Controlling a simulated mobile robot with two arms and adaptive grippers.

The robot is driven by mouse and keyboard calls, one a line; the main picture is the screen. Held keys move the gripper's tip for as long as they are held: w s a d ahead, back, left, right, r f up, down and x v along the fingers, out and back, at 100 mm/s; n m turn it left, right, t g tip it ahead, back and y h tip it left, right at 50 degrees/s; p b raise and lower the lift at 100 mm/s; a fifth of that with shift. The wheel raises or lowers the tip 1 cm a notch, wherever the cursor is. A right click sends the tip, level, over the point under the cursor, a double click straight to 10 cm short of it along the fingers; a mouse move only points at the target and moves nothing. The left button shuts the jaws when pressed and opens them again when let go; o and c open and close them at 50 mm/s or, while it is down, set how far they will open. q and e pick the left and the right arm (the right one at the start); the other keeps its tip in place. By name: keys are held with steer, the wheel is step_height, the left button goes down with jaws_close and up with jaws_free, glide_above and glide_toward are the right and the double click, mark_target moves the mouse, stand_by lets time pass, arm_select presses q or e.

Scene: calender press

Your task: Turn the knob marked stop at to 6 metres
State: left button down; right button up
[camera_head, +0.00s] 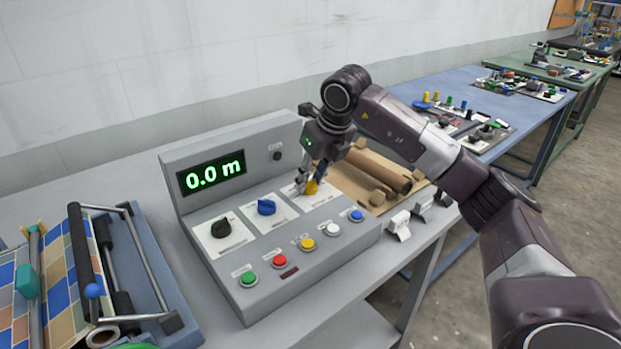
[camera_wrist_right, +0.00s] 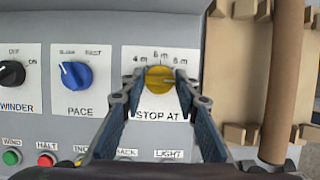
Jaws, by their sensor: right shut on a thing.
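The yellow knob (camera_head: 311,187) sits on a white plate at the right end of the panel's knob row. In the right wrist view the yellow knob (camera_wrist_right: 160,79) is above the words STOP AT, with metre marks in an arc over it; the middle one appears to read 6 m. Which mark the knob points at is not clear. My right gripper (camera_head: 305,181) reaches down onto it. In the right wrist view the right gripper (camera_wrist_right: 160,86) has a finger on each side of the knob and is shut on it. My left gripper is not in view.
The grey control panel (camera_head: 217,279) also has a black knob (camera_head: 221,228), a blue PACE knob (camera_head: 266,207), a row of coloured buttons and a display (camera_head: 211,173) reading 0.0 m. A cardboard tray with a brown roll (camera_head: 385,172) lies right. A roller press (camera_head: 110,270) stands left.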

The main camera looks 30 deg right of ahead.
steer(key=shift+n, duration=0.3)
steer(key=n+y+p, duration=0.1)
steer(key=n, duration=0.1)
steer(key=n+p, duration=0.1)
steer(key=n, duration=0.1)
steer(key=shift+w+d+r+g+y+p, duration=0.1)
steer(key=shift+d+r+g+y+p, duration=0.1)
steer(key=shift+g+y+p, duration=0.15)
steer(key=n+y+p, duration=0.1)
steer(key=n, duration=0.2)
steer(key=n+g+p, duration=0.1)
steer(key=n+p, duration=0.1)
steer(key=shift+w+n+y, duration=0.15)
steer(key=shift+n+y, duration=0.2)
steer(key=shift+n, duration=0.05)
steer(key=n+g+p, duration=0.1)
steer(key=n, duration=0.2)
steer(key=shift+w+n+g+y, duration=0.1)
steer(key=shift+n+g+y, duration=0.2)
steer(key=shift+g, duration=0.05)
steer(key=shift+d+f+n+g+p, duration=0.1)
steer(key=shift+n+g+p, duration=0.4)
steer(key=shift+n, duration=1.3)
steer(key=shift+g, duration=0.3)
steer(key=o, duration=1.2)
steer(key=shift+c, duration=0.2)
